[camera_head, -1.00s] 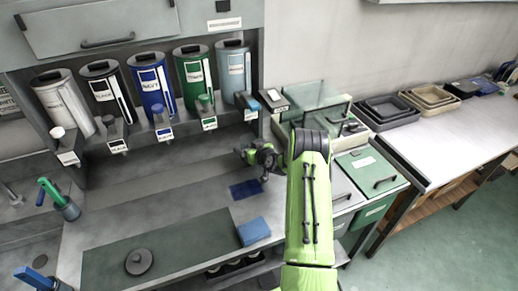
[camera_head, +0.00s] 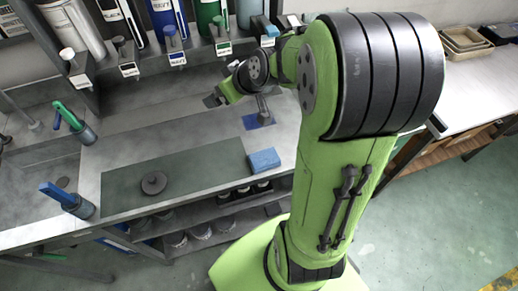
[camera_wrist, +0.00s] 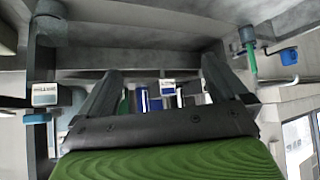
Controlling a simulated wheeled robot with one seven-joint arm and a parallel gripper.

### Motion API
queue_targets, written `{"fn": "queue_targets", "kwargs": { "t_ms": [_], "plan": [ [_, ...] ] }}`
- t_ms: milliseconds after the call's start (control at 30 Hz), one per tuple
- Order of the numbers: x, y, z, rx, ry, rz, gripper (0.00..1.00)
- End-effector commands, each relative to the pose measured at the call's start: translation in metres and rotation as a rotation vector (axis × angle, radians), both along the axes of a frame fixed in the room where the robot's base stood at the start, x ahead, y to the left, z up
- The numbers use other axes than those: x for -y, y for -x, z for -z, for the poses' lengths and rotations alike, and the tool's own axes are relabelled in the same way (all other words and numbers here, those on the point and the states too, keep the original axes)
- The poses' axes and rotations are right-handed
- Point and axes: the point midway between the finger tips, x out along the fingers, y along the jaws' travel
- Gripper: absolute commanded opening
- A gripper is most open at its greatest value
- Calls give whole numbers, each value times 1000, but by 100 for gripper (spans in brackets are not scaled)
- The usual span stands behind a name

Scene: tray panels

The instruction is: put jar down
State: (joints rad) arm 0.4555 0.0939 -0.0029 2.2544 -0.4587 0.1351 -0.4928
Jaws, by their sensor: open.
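A small grey jar (camera_head: 264,108) appears to stand upright on the dark blue square (camera_head: 251,121) on the worktop, partly below my arm in the head view. My gripper (camera_head: 213,100) is to the left of the jar and above the worktop, apart from it. In the wrist view my gripper (camera_wrist: 161,72) is open, with its two fingers spread and nothing between them. The jar cannot be made out in the wrist view.
Coloured dispensers (camera_head: 168,18) line the back. Blue-handled (camera_head: 70,199) and green-handled (camera_head: 75,125) tools stand in holders at left. The worktop left of the jar is mostly clear.

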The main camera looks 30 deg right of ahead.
Motion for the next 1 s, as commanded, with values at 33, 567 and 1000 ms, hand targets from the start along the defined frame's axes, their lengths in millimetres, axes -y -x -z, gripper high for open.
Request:
{"fn": "queue_targets", "kwargs": {
  "t_ms": [33,567,1000],
  "plan": [
    [-20,24,-17,-33,23,-7,100],
    [-58,232,-46,-279,12,251,100],
    [-58,231,-47,-278,13,249,100]
  ]
}}
